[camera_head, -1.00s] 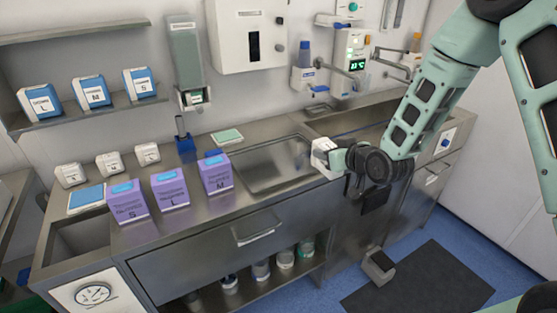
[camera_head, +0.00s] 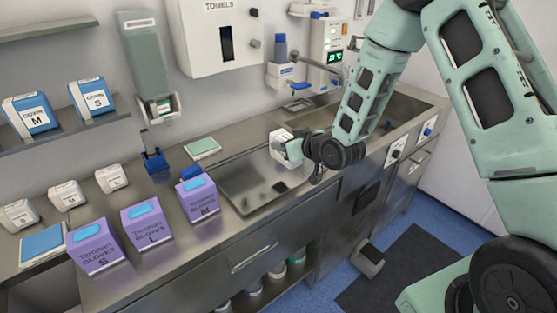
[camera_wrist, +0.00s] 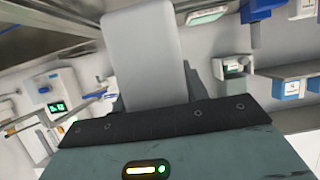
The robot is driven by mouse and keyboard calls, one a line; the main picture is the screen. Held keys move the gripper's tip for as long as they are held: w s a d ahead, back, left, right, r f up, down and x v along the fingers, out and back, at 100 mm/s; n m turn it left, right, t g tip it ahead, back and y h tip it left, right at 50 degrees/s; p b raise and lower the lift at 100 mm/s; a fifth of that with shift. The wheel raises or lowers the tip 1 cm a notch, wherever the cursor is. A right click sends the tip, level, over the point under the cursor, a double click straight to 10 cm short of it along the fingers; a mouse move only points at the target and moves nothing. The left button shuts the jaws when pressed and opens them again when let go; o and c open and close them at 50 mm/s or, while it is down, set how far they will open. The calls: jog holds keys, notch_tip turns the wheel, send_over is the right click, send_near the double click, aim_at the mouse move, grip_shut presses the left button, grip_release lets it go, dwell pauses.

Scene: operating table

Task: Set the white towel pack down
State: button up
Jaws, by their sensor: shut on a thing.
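My gripper (camera_head: 300,148) is shut on a white towel pack (camera_head: 279,142). The pack also fills the upper middle of the wrist view (camera_wrist: 145,60). In the head view the held pack appears over the right part of a shallow metal tray (camera_head: 238,208) on the steel counter. A dark shadow lies on the tray below, and the pack looks raised above it. The fingertips are mostly hidden by the pack and the wrist.
Three purple glove boxes (camera_head: 143,226) stand left of the tray, with several small white packs (camera_head: 67,195) behind. A blue pad (camera_head: 42,244) and a green pad (camera_head: 202,149) lie on the counter. A sink (camera_head: 385,112) is at right. The tray looks empty.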

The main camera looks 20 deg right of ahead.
jog(key=shift+f+p, duration=0.6)
jog(key=shift+f, duration=2.6)
jog(key=o, duration=1)
jog(key=shift+o, duration=0.2)
jog(key=b+v, duration=0.3)
jog(key=v, duration=0.9)
jog(key=s+a+r+n+g, duration=0.35)
jog(key=s+a+g, duration=0.35)
jog(key=s+a, duration=0.4)
jog(key=s+a+r+g+h, duration=0.1)
jog(key=s+r+g, duration=0.2)
jog(key=s, duration=0.5)
jog(key=s+a+r+g+h, duration=0.2)
jog(key=s+r, duration=0.2)
jog(key=s, duration=0.4)
jog(key=shift+s+a+r+n+g+h, duration=0.25)
jog(key=shift+s+n+g+h, duration=0.05)
jog(key=shift+s+n+g, duration=0.1)
